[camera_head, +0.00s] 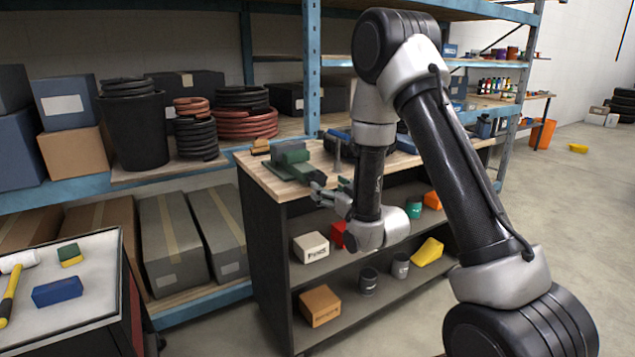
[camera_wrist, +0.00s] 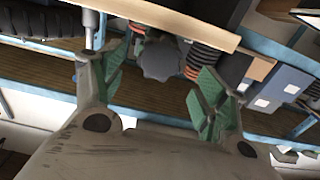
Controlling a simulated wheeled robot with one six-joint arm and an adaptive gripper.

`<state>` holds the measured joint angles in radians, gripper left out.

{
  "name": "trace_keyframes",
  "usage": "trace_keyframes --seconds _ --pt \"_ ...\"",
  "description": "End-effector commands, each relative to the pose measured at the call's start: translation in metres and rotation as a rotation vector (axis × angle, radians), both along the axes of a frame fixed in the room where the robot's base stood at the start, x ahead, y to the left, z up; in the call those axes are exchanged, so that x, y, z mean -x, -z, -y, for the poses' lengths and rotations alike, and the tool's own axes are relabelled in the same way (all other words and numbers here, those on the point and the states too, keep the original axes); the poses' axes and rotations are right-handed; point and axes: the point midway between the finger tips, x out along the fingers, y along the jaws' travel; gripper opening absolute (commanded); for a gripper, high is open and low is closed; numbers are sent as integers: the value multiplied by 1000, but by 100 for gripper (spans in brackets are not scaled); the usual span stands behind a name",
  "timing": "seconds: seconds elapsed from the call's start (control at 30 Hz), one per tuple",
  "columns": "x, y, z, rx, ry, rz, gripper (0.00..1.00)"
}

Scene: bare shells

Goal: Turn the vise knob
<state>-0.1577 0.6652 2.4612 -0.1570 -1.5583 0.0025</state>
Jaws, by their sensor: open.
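The green vise (camera_head: 291,156) stands on the wooden top of a dark workbench (camera_head: 262,178), near its left end. In the wrist view, a dark grey lobed knob (camera_wrist: 161,59) shows just below the wooden bench edge (camera_wrist: 172,14). My gripper (camera_head: 322,187) is at the front edge of the bench, close to the vise. In the wrist view my gripper (camera_wrist: 160,77) is open, with a green-padded finger on each side of the knob in the picture. I see no contact with the knob. The knob cannot be made out in the head view.
The bench's lower shelves hold a white box (camera_head: 311,248), an orange-brown box (camera_head: 320,306) and dark cups (camera_head: 368,281). A tool cart (camera_head: 75,297) stands at the left. Tall blue shelving (camera_head: 312,65) stands behind. Open floor lies at the right.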

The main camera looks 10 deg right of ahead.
Motion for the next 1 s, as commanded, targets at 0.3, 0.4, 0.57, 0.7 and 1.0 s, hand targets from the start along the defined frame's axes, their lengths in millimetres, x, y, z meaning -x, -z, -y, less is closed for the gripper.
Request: trace_keyframes --seconds 0.3,0.4,0.57,0.7,1.0 --pt "-50 0 -16 1 0 0 73" --pt "-59 0 -19 1 0 0 73" --pt "-65 0 -21 1 0 -2 73" --pt "-65 0 -21 1 1 -2 73" --pt "-65 0 -21 1 1 -3 30"
